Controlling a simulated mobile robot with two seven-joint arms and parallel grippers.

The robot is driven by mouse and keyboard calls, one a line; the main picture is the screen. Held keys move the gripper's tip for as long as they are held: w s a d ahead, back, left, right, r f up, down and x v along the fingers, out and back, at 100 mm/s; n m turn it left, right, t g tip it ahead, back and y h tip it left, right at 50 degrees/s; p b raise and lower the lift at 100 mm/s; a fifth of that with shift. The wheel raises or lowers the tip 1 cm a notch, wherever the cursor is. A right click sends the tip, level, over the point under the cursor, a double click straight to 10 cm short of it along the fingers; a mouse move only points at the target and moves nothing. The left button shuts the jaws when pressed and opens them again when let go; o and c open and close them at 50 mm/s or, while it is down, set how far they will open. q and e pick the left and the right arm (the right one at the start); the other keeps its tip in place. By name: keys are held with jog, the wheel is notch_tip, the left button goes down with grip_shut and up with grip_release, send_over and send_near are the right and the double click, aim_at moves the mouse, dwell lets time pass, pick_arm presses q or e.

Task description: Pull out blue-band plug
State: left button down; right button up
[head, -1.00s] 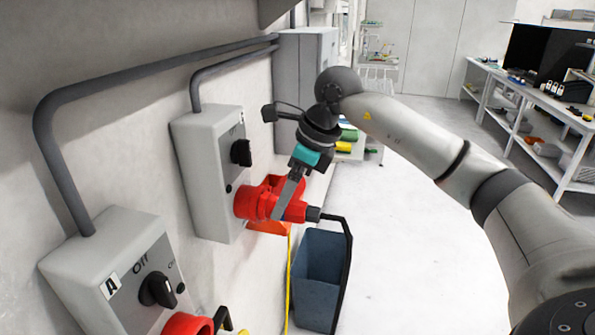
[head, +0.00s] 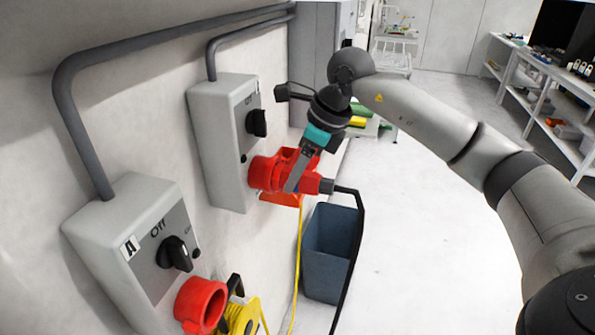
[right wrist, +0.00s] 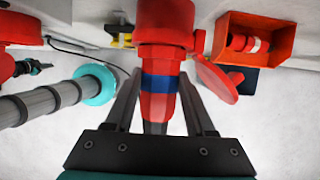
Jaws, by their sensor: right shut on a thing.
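The blue-band plug (right wrist: 160,105) is red with a dark blue band and sits in a red socket (right wrist: 165,25) in the right wrist view. In the head view the plug (head: 311,184) points out from the red socket (head: 264,172) under the middle switch box, with a black cable at its rear. My right gripper (head: 293,184) is shut on the plug. Its fingers hide part of the plug in the head view. In the right wrist view the fingers lie on both sides of the plug. I see no left gripper in the head view.
A second switch box (head: 122,232) marked A has an empty red socket (head: 201,303) with a yellow reel (head: 243,315) beside it. A blue-grey bin (head: 332,255) stands on the floor below the plug. An orange holder (right wrist: 279,38) contains another red plug with a white band. Open floor lies right.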

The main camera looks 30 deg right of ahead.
aim_at(323, 179)
grip_shut()
jog(key=shift+s+d, duration=0.1)
jog(key=shift+d, duration=0.05)
jog(key=shift+s+d+b, duration=0.4)
jog(key=shift+s+d, duration=0.05)
jog(key=shift+s, duration=0.1)
jog(key=shift+s+d, duration=0.1)
jog(key=shift+s+d+b, duration=0.8)
jog(key=shift+s+b, duration=0.05)
jog(key=shift+s, duration=0.1)
jog(key=shift+s+d, duration=0.1)
jog(key=shift+s, duration=0.1)
jog(key=shift+d, duration=0.1)
